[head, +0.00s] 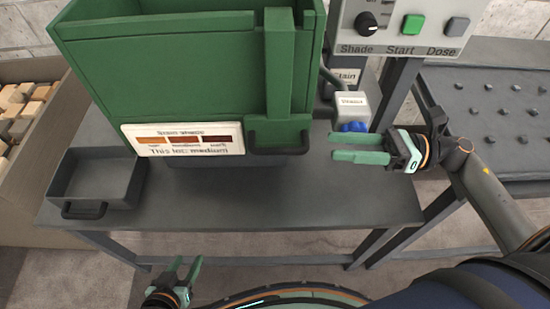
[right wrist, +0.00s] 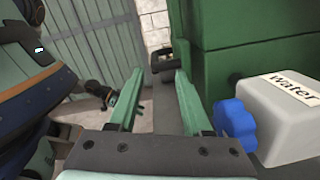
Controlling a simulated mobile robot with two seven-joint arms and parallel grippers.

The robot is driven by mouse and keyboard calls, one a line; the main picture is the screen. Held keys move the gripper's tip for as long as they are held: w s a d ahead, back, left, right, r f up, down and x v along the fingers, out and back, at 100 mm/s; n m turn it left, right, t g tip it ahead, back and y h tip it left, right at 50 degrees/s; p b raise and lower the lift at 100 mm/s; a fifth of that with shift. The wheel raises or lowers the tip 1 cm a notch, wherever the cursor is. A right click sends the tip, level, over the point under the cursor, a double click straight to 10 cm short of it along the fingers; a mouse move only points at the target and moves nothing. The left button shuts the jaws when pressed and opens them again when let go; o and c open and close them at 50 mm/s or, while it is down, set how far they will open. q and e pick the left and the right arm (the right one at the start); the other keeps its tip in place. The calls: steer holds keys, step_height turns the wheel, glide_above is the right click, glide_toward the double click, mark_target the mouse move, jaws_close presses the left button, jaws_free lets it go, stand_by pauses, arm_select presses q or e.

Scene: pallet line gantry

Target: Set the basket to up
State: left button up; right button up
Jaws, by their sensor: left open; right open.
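A large green tank (head: 160,70) stands on the dark bench. A green vertical slide (head: 280,65) runs down its front right, with a dark bar handle (head: 280,146) at its low end. This looks like the basket's lift; the basket itself is not clearly seen. My right gripper (head: 335,148) is open and empty, just right of the handle and apart from it. In the right wrist view the handle (right wrist: 164,62) shows beyond and between the open fingers (right wrist: 158,80). My left gripper (head: 187,264) is open and empty, low in front of the bench.
A label card (head: 185,140) is on the tank's front. A grey tray (head: 95,180) sits at the bench's left. A water container (head: 350,104) with a blue cap (head: 353,127) stands close behind my right gripper. A control panel (head: 405,25) is above. The bench front is clear.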

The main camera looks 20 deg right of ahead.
mark_target(276, 149)
steer(key=shift+n+g, duration=0.5)
steer(key=shift+n, duration=0.3)
steer(key=x, duration=0.3)
steer(key=p+x, duration=0.1)
steer(key=x, duration=0.3)
steer(key=p+x, duration=0.1)
steer(key=x, duration=0.3)
steer(key=shift+s+a+f, duration=0.25)
steer(key=shift+a+f, duration=0.05)
steer(key=shift+f, duration=0.05)
steer(key=shift+w+a, duration=0.15)
steer(key=shift+a, duration=0.3)
arm_select(q)
steer(key=shift+w+d+r, duration=0.1)
steer(key=shift+r, duration=0.55)
arm_select(e)
steer(key=shift+f, duration=0.1)
arm_select(q)
steer(key=shift+s+f, duration=0.2)
arm_select(e)
jaws_close()
arm_select(q)
steer(key=shift+w+r, duration=0.2)
steer(key=shift+w, duration=0.05)
